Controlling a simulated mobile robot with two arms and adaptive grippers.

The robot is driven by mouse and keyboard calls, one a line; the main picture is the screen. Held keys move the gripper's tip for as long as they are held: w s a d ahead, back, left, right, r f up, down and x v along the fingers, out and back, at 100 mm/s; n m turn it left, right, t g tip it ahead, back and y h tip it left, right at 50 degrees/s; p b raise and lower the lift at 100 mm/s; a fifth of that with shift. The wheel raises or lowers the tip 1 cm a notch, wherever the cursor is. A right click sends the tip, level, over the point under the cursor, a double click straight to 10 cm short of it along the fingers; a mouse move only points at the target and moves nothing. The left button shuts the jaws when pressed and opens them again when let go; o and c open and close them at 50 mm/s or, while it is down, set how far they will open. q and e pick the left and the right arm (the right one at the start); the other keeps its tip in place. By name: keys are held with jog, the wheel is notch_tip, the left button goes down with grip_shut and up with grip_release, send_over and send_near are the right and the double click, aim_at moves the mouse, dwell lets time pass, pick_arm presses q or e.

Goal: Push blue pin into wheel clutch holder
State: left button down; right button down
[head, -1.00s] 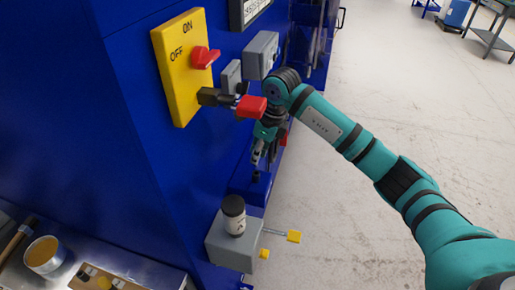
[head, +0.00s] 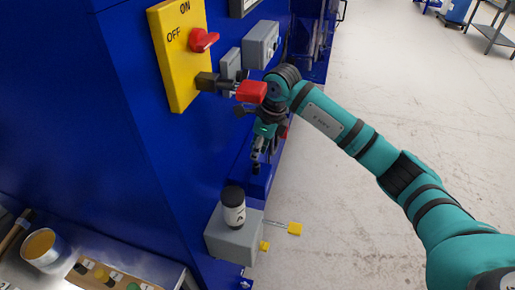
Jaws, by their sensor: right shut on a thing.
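My right gripper (head: 257,156) hangs at the end of the teal arm, beside the blue machine wall and above a low blue ledge (head: 258,183). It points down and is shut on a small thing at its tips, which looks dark. The thing is too small and shaded to tell whether it is the blue pin. I cannot make out the wheel clutch holder; the wrist and fingers cover part of the ledge area. My left gripper is not in view.
A yellow ON/OFF plate (head: 177,75) with a red switch (head: 203,40) is on the wall, with a red handle (head: 251,92) beside my wrist. Open floor lies right.

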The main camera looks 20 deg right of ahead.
jog(key=shift+f+b, duration=1.4)
jog(key=shift+f, duration=0.25)
dwell(0.5)
jog(key=c, duration=1.1)
grip_release()
jog(key=shift+o, duration=0.2)
jog(key=shift+r, duration=0.1)
jog(key=shift+r+p, duration=1.55)
jog(key=shift+r, duration=1.35)
jog(key=shift+r, duration=0.1)
jog(key=v, duration=1.1)
jog(key=shift+r, duration=0.35)
